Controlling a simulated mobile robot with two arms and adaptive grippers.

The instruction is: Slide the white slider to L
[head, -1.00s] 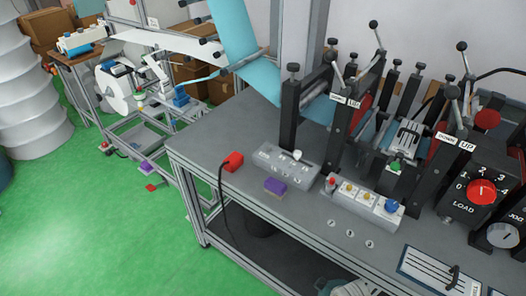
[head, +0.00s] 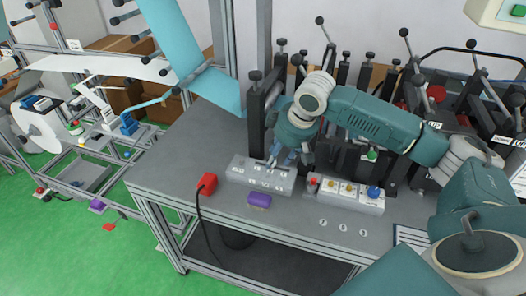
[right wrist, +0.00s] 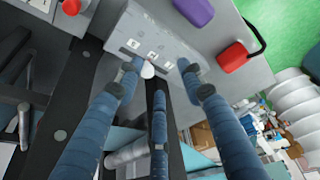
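The grey slider box (head: 240,170) lies on the bench, with small white markings too small to read surely. Its white slider (right wrist: 148,70) shows in the right wrist view near the box's edge; in the head view my fingers hide it. My right gripper (head: 279,159) reaches down to the box's back side. In the right wrist view its blue-grey fingers (right wrist: 158,72) are spread, with the slider between the outer two and nearer the left one. I cannot tell whether that finger touches it. My left gripper is in neither current view.
A dark upright post (head: 256,115) rises close behind. The bench's front left is clear.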

